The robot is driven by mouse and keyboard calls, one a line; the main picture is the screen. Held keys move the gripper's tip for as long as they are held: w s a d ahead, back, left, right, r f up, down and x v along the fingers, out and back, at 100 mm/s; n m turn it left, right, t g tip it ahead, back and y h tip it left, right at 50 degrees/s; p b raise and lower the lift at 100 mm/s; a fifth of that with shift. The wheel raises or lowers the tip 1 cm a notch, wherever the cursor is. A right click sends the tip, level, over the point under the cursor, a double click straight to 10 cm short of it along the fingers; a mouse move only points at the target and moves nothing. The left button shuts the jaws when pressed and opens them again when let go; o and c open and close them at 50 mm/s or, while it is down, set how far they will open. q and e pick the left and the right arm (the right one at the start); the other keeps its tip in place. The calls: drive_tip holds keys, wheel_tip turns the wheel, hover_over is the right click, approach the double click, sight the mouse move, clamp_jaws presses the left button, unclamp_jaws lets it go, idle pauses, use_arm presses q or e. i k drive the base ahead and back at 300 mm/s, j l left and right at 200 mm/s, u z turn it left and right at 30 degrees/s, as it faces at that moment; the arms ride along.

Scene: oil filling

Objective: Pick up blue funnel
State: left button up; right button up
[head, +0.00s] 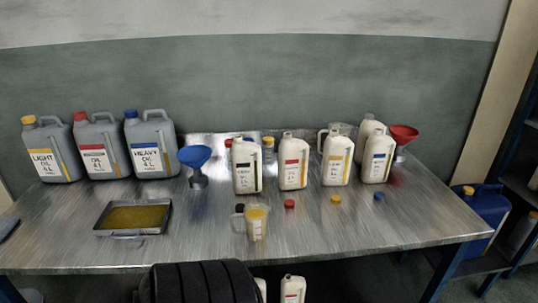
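The blue funnel (195,156) is on the metal table, left of the middle and toward the back. Its wide cone faces up and its lower end meets a small grey base or stand (198,181); I cannot tell which. It is just right of the grey heavy oil canister with the blue cap. Neither of my grippers is in view.
Three grey oil canisters (98,160) stand at the back left. A tray of yellow liquid (136,232) lies in front of them. A measuring jug (256,222), several white bottles (293,165), loose caps (335,199) and a red funnel (404,134) are to the right. The front right of the table (400,230) is clear.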

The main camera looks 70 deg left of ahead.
sight(194, 156)
drive_tip(key=u, duration=1.85)
